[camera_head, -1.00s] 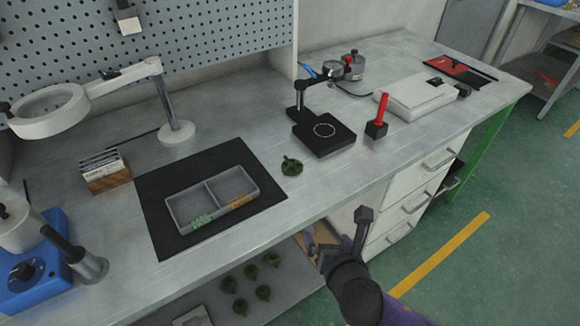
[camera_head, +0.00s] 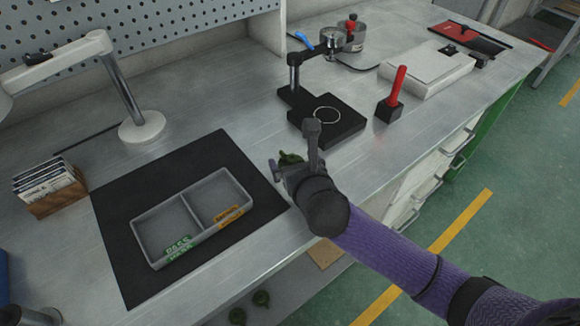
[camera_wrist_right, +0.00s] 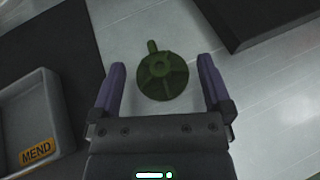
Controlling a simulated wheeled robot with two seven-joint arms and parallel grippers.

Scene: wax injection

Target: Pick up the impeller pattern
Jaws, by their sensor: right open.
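The impeller pattern (camera_head: 291,158) is a small dark green finned piece on the metal bench, just right of the black mat. In the head view my right gripper hides most of it. In the right wrist view the impeller pattern (camera_wrist_right: 163,76) shows whole, a round disc with a stem pointing up in the picture. My right gripper (camera_head: 292,150) is open over it, and in the right wrist view its two purple fingers (camera_wrist_right: 163,80) stand on either side of the disc, with a gap on both sides. My left gripper is not in view.
A grey two-part tray (camera_head: 197,258) with PASS and MEND labels lies on the black mat (camera_head: 118,221). A black stand (camera_head: 345,130) with a ring is behind the gripper, and a red-handled tool (camera_head: 397,90) is right of it. Several green pieces (camera_head: 261,298) lie below the bench.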

